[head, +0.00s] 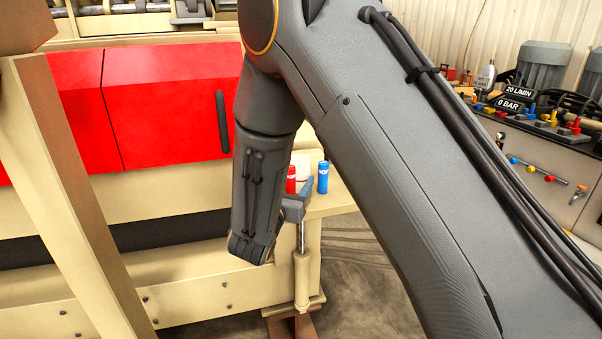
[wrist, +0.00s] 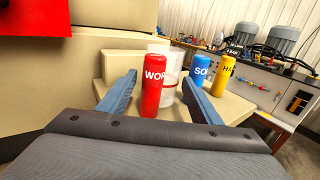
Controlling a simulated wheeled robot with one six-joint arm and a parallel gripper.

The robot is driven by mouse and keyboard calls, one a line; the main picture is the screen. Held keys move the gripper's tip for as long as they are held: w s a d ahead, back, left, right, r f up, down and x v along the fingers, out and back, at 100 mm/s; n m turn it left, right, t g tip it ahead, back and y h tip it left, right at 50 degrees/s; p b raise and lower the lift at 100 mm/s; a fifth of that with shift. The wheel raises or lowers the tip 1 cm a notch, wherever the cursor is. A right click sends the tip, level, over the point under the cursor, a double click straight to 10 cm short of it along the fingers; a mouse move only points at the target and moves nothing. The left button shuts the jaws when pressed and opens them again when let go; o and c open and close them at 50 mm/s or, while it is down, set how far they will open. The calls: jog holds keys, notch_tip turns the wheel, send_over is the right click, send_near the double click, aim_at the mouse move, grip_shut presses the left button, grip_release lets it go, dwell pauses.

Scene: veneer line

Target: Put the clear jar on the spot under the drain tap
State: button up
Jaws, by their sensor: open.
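A clear, whitish jar (wrist: 174,66) with a red line around it stands on a cream ledge (wrist: 218,105) in the wrist view. A red bottle (wrist: 152,88) stands in front of it and hides its left part. My gripper (wrist: 160,78) is open and empty, its blue fingers pointing at the red bottle and the jar, one to either side. In the head view my gripper (head: 297,203) is mostly hidden by my wrist, and the jar (head: 301,166) shows only partly behind it. I cannot make out the drain tap or its spot for certain.
A blue bottle (wrist: 202,68) and a yellow bottle (wrist: 228,76) stand right of the jar. The red machine doors (head: 160,100) and cream frame are at left. A bench (head: 540,150) with gauges and coloured taps is at far right. Floor (head: 360,290) shows between them.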

aim_at(301, 172)
jog(key=p+x, duration=0.2)
jog(key=x, duration=0.3)
jog(key=shift+s+d+p, duration=0.15)
jog(key=shift+d+p, duration=0.05)
jog(key=shift+p, duration=0.15)
jog(key=shift+w+f, duration=0.1)
jog(key=shift+w, duration=0.2)
jog(key=c, duration=0.9)
jog(key=shift+c, duration=0.2)
